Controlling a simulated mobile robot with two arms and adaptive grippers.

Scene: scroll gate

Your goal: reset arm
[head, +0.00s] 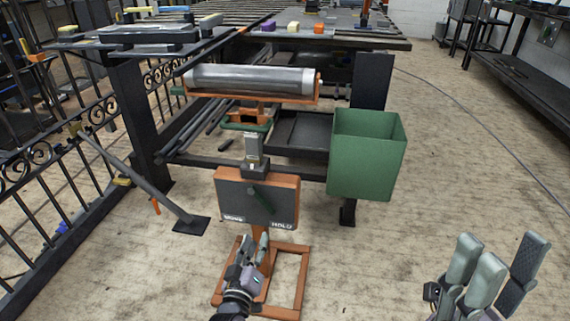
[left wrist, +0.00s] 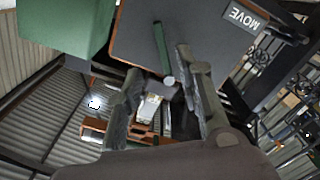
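A dark control box with an orange frame (head: 285,200) stands on an orange post. Its lower edge carries the labels MOVE and HOLD. A green lever (head: 261,199) is on its face, tilted, with its end toward HOLD. In the left wrist view the green lever (left wrist: 162,45) shows with a pale round end, beyond and roughly between the fingers. My left gripper (head: 255,244) is just below the box in the head view, fingers apart and empty. It is also open in the left wrist view (left wrist: 158,64). My right gripper (head: 490,262) is at the lower right, fingers apart, clear of everything.
A green bin (head: 366,160) hangs right of the box. A grey roller (head: 250,80) in an orange cradle is behind it. The orange floor frame (head: 302,262) is under the box. A dark angled bar (head: 148,182) and railing stand left. The floor at right is open.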

